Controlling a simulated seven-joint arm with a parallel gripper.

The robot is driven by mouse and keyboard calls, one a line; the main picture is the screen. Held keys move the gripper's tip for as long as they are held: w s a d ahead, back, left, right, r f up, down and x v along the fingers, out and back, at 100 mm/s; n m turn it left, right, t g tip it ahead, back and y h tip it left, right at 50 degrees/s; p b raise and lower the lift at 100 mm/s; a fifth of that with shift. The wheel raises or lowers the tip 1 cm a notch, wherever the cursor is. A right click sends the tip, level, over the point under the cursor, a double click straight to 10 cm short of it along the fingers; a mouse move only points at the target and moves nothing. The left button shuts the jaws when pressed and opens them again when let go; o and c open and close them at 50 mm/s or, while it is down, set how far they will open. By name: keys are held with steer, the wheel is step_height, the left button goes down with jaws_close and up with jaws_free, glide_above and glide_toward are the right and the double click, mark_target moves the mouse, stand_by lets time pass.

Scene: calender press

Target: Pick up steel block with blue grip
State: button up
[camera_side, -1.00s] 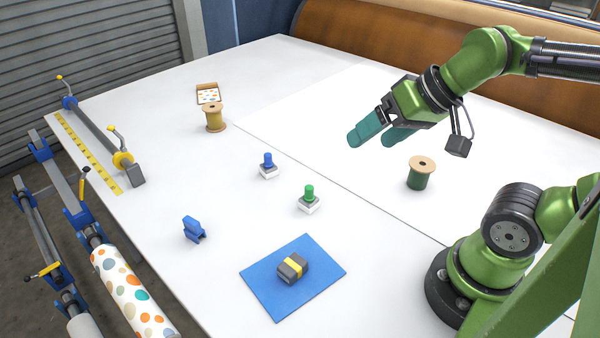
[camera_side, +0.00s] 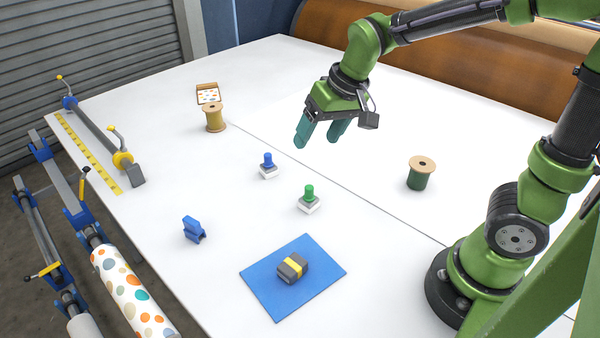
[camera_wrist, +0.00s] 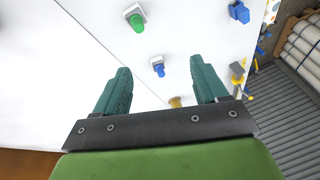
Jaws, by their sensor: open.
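The steel block with blue grip (camera_side: 268,166) stands upright on the white table, a pale square base with a blue knob on top. It also shows in the wrist view (camera_wrist: 158,67), ahead of and between the fingers. A similar block with a green grip (camera_side: 309,199) stands to its front right, and it shows in the wrist view (camera_wrist: 136,19). My gripper (camera_side: 320,138) is open and empty, with teal fingers pointing down. It hangs above the table, up and to the right of the blue-grip block in the side view, touching nothing.
A blue mat (camera_side: 261,286) bears a dark block with a yellow band (camera_side: 292,267). A blue clip-like part (camera_side: 194,229) lies to the left. A tan spool (camera_side: 215,118) and a green spool (camera_side: 421,174) stand on the table. Rollers (camera_side: 130,287) line the left edge.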

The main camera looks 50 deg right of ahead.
steer(key=w+f+h, duration=0.2)
steer(key=w+f, duration=0.2)
steer(key=w, duration=0.6)
glide_toward(268, 154)
steer(key=shift+n+h, duration=0.3)
steer(key=x, duration=0.6)
steer(key=shift+a+f, duration=0.3)
steer(key=shift+f, duration=0.1)
steer(key=shift+x, duration=2.95)
steer(key=shift+c, duration=0.4)
steer(key=shift+r, duration=0.1)
steer(key=c, duration=1.1)
